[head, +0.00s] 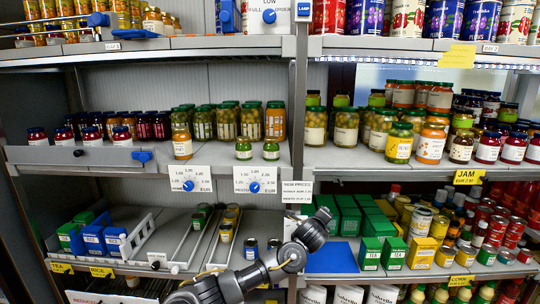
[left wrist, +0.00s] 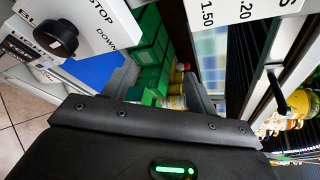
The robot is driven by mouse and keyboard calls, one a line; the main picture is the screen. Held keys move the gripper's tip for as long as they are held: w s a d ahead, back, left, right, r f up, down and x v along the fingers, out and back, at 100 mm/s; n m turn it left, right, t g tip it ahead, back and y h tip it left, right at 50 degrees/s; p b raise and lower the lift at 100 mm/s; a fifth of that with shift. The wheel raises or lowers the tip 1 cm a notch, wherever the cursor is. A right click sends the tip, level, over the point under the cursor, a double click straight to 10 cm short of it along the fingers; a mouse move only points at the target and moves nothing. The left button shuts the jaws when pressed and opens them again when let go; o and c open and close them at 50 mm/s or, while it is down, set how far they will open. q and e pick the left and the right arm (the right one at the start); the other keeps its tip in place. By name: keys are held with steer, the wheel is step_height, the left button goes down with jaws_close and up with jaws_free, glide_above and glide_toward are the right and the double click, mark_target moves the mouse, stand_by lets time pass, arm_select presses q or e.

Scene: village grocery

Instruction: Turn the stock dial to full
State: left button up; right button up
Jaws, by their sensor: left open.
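The stock dial (head: 269,16) is a blue round knob on a white plate at the top of the head view, on the upper shelf's front edge. "LOW" is printed above it and "FULL" at the lower left. The stock dial is not seen there. My right gripper is not in view.
Two blue price dials, left (head: 188,185) and right (head: 255,187), sit on the middle shelf edge. A black knob (left wrist: 55,36) marked STOP and DOWN is close in the wrist view. Jars (head: 272,120), green boxes (head: 370,250) and a blue mat (head: 331,256) fill the shelves.

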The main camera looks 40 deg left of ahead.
arm_select(q)
step_height(320, 180, up, 22)
steer(key=s+r+m+t+y, duration=0.1)
steer(key=s+m+t, duration=0.1)
steer(key=m+t, duration=0.15)
steer(key=s+a+r+m+t+y+p, duration=0.15)
steer(key=s+r, duration=0.25)
steer(key=r, duration=0.7)
steer(key=s+a+r+m+y+b, duration=0.1)
steer(key=s+a+r+m+y, duration=0.15)
steer(key=r, duration=0.95)
steer(key=y+p, duration=0.4)
steer(key=p, duration=0.6)
glide_toward(270, 18)
steer(key=shift+m, duration=0.45)
steer(key=x, duration=0.8)
steer(key=shift+w+a+r, duration=0.1)
steer(key=shift+r, duration=0.2)
steer(key=shift+w+a, duration=0.35)
steer(key=shift+w, duration=0.1)
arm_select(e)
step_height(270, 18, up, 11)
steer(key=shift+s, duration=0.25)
arm_select(q)
steer(key=shift+c, duration=0.2)
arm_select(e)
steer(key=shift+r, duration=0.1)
